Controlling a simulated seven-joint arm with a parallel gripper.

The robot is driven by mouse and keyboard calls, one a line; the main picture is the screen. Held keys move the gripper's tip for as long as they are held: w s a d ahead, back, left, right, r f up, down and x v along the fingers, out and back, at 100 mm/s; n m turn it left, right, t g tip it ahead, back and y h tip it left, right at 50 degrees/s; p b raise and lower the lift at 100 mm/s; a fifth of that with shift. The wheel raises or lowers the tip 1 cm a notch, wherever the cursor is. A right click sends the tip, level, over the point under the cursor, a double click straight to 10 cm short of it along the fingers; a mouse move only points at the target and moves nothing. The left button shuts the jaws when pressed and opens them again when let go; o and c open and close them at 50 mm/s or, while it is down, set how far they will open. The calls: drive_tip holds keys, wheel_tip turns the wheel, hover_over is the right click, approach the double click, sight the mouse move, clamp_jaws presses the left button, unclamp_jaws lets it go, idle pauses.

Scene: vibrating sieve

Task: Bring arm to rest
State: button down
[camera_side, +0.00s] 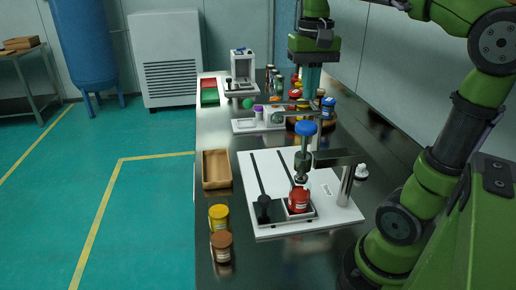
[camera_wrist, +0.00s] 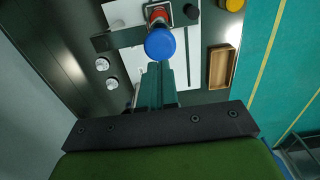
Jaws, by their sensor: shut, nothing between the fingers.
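My green gripper (camera_side: 309,90) hangs high with its fingers pointing down. It is above the table's far half, beyond the sieve machine in the side view. In the wrist view my gripper (camera_wrist: 157,70) is shut and empty, its two teal fingers side by side. The machine has a white base plate (camera_side: 264,176) and a blue knob (camera_side: 305,128) on top. A red jar (camera_side: 299,200) stands at its lower end. In the wrist view the blue knob (camera_wrist: 160,43) appears just ahead of the fingertips.
A brown tray (camera_side: 216,184) lies left of the plate. A yellow jar (camera_side: 218,217) and a brown jar (camera_side: 222,246) stand at the near left edge. A white press-like stand (camera_side: 243,68) and several bottles occupy the far end.

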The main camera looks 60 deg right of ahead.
idle(0.4)
drive_tip(key=s+a+f+n+t+y, duration=0.1)
drive_tip(key=a+f+n+t, duration=0.4)
drive_tip(key=a+f, duration=0.5)
drive_tip(key=shift+s+a+t+y, duration=0.25)
drive_tip(key=shift+a+t+y, duration=0.25)
drive_tip(key=shift+a+t, duration=0.6)
